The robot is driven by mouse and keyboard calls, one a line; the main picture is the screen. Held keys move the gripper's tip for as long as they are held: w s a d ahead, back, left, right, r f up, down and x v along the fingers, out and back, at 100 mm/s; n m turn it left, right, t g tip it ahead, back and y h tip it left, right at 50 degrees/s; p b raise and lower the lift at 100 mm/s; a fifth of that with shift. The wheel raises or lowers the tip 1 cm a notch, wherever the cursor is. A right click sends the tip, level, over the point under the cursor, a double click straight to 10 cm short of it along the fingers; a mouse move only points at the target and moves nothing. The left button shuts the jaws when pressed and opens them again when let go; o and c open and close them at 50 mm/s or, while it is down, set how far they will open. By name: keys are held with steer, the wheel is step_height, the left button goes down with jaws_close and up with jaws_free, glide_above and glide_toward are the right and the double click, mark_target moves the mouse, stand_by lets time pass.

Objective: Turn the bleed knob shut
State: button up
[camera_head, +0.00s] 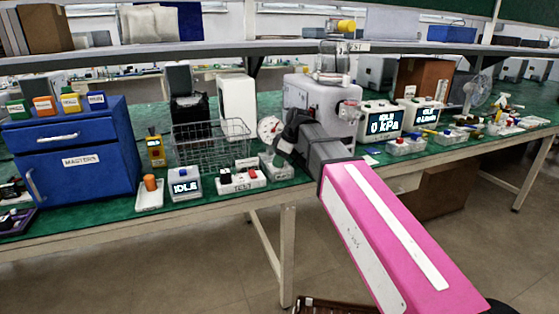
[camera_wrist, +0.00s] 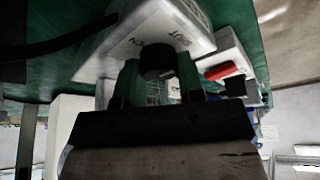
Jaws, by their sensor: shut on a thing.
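The bleed knob (camera_wrist: 157,60) is a dark round knob on a white box (camera_wrist: 140,36) in the wrist view. The box carries small dark lettering that I cannot read surely. My gripper (camera_wrist: 158,78) has one finger on each side of the knob and is shut on it. In the head view, my gripper (camera_head: 284,147) reaches down over the small box (camera_head: 277,169) near the bench's front edge and hides the knob. The knob's exact turn angle is not clear.
A round gauge (camera_head: 269,129) stands close to my gripper. A white TEST box (camera_head: 243,181) with switches sits to the left, with a wire basket (camera_head: 211,143) behind. The grey pump unit (camera_head: 322,97) stands behind my arm. Displays (camera_head: 381,122) stand to the right.

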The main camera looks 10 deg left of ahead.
stand_by(0.4)
steer(key=o, duration=0.9)
steer(key=v, duration=1)
steer(key=shift+d+r, duration=0.15)
steer(key=shift+r, duration=0.25)
